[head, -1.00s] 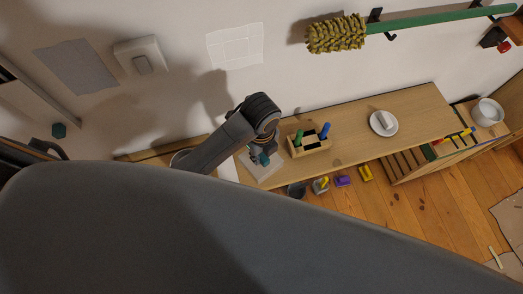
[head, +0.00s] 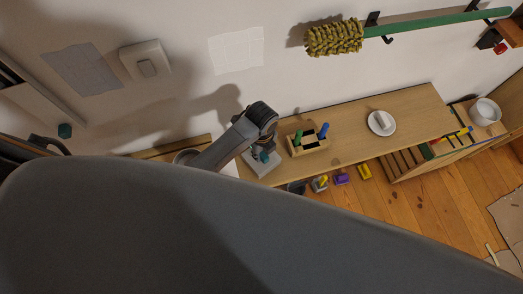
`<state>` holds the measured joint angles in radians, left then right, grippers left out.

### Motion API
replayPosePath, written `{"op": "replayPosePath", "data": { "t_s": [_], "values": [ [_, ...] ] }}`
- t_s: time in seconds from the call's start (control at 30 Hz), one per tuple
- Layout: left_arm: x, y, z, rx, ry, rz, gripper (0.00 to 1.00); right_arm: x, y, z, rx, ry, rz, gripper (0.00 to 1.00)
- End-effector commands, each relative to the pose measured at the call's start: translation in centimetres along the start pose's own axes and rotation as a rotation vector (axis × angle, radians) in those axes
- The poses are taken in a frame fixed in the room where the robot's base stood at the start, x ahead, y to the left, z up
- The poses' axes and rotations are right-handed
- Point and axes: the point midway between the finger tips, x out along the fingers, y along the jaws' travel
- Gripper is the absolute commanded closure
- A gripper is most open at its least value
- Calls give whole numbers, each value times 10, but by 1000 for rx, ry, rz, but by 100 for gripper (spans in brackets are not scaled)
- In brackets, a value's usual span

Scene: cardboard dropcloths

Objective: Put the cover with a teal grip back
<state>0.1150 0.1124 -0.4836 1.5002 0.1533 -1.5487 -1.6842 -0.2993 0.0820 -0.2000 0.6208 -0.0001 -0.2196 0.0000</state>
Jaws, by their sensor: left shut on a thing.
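My left gripper (head: 262,150) is at the left end of the wooden bench top, pointing down. It is shut on a small teal grip (head: 264,157), mostly hidden by the fingers. A pale grey square slab (head: 262,168), which looks like the cover, lies directly below the grip. I cannot tell whether the slab is resting on the bench or held just above it. The opening it belongs to cannot be made out. My right gripper is not in view.
A wooden holder (head: 307,144) with green and blue handles stands just right of the gripper. A white plate (head: 381,123) holds a small white object. The bench top (head: 350,140) is clear between them. Several small coloured items lie below the bench's front edge. A large grey body part of mine fills the foreground.

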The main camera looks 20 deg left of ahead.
Motion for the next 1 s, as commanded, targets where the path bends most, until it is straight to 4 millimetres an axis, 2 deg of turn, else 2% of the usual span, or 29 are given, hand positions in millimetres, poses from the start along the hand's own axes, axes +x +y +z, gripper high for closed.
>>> {"op": "replayPosePath", "data": {
  "t_s": [0.03, 0.07, 0.17, 0.47, 0.63, 0.77, 1.0],
  "values": [
    [1, 0, 0, 0, 0, 0, 100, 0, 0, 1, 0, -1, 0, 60],
    [1, 0, 0, 0, 0, 1, 76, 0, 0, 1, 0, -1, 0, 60],
    [1, 0, 0, 0, 0, 0, 56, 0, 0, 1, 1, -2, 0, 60],
    [0, 0, 0, 0, 0, 0, 55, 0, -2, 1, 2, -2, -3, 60],
    [-10, -1, 1, 1, -2, -3, 55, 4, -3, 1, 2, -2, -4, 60],
    [-30, -1, 1, 1, -3, -5, 55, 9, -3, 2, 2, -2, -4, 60],
    [-81, -2, 1, 2, -3, -6, 55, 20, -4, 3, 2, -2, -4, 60]
  ]
}}
